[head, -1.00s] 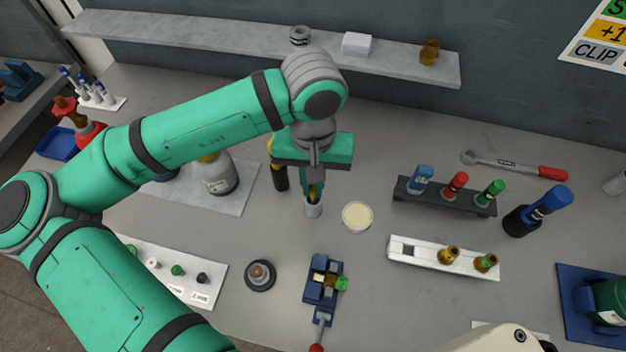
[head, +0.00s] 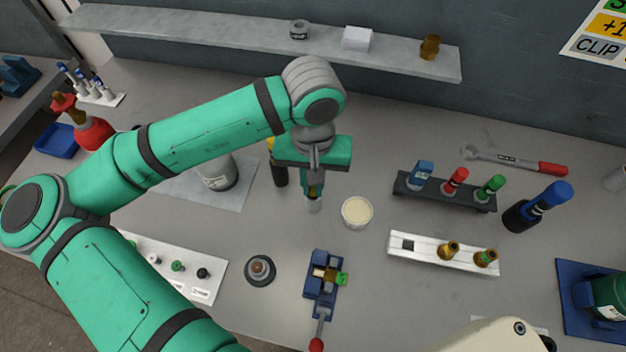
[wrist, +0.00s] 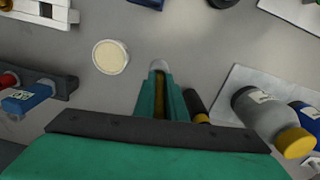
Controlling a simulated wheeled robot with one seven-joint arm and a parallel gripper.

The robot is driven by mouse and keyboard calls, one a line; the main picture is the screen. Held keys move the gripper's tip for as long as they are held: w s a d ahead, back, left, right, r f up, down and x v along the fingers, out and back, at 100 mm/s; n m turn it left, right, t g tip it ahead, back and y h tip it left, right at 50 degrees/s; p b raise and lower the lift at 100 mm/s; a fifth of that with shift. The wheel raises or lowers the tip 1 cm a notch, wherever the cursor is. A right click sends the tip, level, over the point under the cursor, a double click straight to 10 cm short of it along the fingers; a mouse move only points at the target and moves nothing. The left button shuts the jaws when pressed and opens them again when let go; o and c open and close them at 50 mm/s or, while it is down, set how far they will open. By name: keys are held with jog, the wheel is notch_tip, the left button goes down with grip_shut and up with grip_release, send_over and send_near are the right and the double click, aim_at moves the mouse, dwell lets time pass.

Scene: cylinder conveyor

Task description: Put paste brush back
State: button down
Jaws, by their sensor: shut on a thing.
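My gripper (head: 313,188) points down near the middle of the bench and is shut on the brown handle of the paste brush (wrist: 160,100). The handle is upright between the green fingers, mostly hidden by them.
A dark bottle (head: 279,175) stands close left of the gripper, with a large grey bottle (head: 216,172) further left. A dark rack (head: 445,192) and a white rack (head: 440,254) are at right. A blue clamp (head: 324,280) and a round dark stand (head: 260,270) are in front.

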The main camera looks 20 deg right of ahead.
jog(key=shift+s+f, duration=0.15)
jog(key=shift+f, duration=0.55)
jog(key=c, duration=1.7)
grip_release()
jog(key=shift+r, duration=3)
